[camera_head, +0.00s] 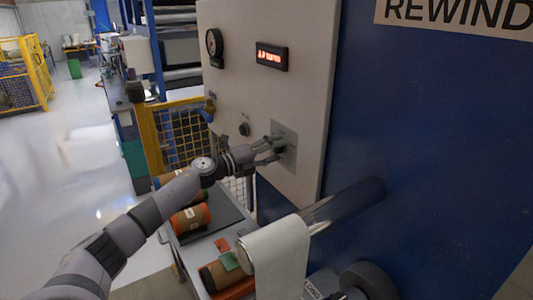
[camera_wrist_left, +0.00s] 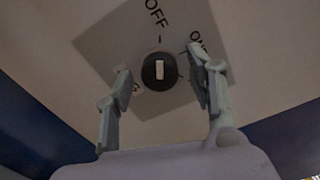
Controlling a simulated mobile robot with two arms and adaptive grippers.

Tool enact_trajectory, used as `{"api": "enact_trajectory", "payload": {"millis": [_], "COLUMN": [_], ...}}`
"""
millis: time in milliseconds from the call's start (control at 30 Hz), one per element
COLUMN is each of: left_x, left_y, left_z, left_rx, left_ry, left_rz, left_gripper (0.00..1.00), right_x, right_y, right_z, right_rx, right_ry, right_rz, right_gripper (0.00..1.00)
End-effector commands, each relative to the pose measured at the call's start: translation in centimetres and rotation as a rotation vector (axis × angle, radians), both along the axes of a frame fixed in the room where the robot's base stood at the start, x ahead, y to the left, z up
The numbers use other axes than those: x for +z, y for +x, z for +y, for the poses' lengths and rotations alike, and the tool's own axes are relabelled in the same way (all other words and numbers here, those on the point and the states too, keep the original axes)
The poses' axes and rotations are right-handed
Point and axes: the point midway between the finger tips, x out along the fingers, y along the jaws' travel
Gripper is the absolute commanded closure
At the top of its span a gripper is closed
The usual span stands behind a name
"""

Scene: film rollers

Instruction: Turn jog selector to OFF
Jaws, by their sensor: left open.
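The jog selector is a round black knob (camera_wrist_left: 159,71) with a white bar, on a grey plate (camera_wrist_left: 100,42) that shows OFF, ON and a third label partly hidden by a finger. The bar runs up and down in the wrist view, roughly in line with the OFF tick; I cannot tell which end is its pointer. My left gripper (camera_wrist_left: 164,68) is open, one finger on each side of the knob, with visible gaps. In the head view my left gripper (camera_head: 275,150) is at the plate (camera_head: 289,140) and largely hides the knob. My right gripper is not in view.
The pale panel (camera_head: 290,95) carries a gauge (camera_head: 214,47), a red display (camera_head: 271,57) and another knob (camera_head: 244,129). Below my left arm is a cart (camera_head: 222,222) with film rolls (camera_head: 190,218). A white roll (camera_head: 278,258) stands out from the blue machine (camera_head: 430,150).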

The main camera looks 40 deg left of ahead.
Motion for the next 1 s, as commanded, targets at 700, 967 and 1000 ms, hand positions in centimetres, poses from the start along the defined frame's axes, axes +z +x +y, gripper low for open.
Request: {"api": "enact_trajectory", "payload": {"millis": [700,967,1000], "left_x": [-0.2,-0.1,-0.1], "left_y": [-9.2,-10.8,-10.9], "left_z": [3.8,4.5,4.5], "left_rx": [0.001,0.001,0.001], "left_ry": [0.001,0.001,0.001], "left_rz": [0.005,0.002,0.002], "left_gripper": [0.49,0.49,0.49], "right_x": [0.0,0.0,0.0], "right_y": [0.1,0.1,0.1], "right_z": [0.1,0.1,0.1], "right_rx": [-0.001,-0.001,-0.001], "right_ry": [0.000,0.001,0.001], "right_rz": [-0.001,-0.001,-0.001], "right_gripper": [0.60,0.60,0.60]}}
